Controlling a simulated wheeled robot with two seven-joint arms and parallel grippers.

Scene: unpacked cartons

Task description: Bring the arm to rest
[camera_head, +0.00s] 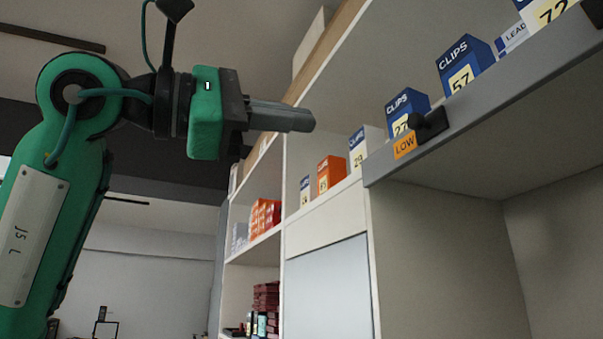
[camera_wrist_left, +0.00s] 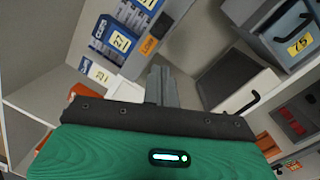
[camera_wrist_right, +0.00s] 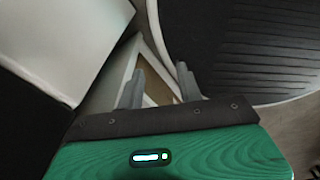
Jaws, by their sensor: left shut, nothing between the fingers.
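My green left arm (camera_head: 50,190) is raised at the left of the head view. My left gripper (camera_head: 308,121) points right, in front of the shelving. Its grey fingers are together with nothing between them, and they also show in the left wrist view (camera_wrist_left: 162,82). My right gripper (camera_wrist_right: 160,82) shows only in the right wrist view. Its two fingers stand apart and hold nothing. The right arm is not in the head view.
An orange box (camera_head: 330,173) stands further left. A dark ribbed surface (camera_wrist_right: 245,45) lies close to the right gripper.

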